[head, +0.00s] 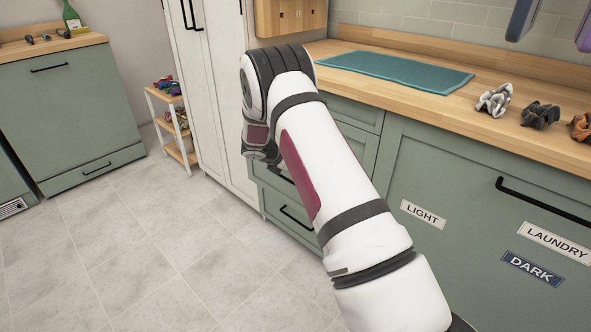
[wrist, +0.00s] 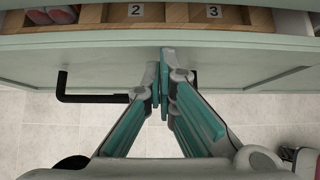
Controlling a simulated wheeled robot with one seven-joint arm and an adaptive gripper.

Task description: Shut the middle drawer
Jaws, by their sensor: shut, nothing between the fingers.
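An open drawer (wrist: 235,65) with a pale green front crosses the upper part of the wrist view. Wooden compartments marked 2 and 3 show inside it, with something reddish and pale at the left. I take it for the middle drawer. Its black bar handle (wrist: 92,98) sticks out left of my fingers. In the head view my arm hides most of the drawer stack; a lower drawer's black handle (head: 297,218) shows.
The wooden counter (head: 440,110) above holds a teal towel (head: 390,71) and several crumpled cloths. Laundry fronts with labels (head: 422,213) stand right of the drawers, and a tall white cupboard (head: 205,95) left. The tiled floor (head: 130,255) is clear.

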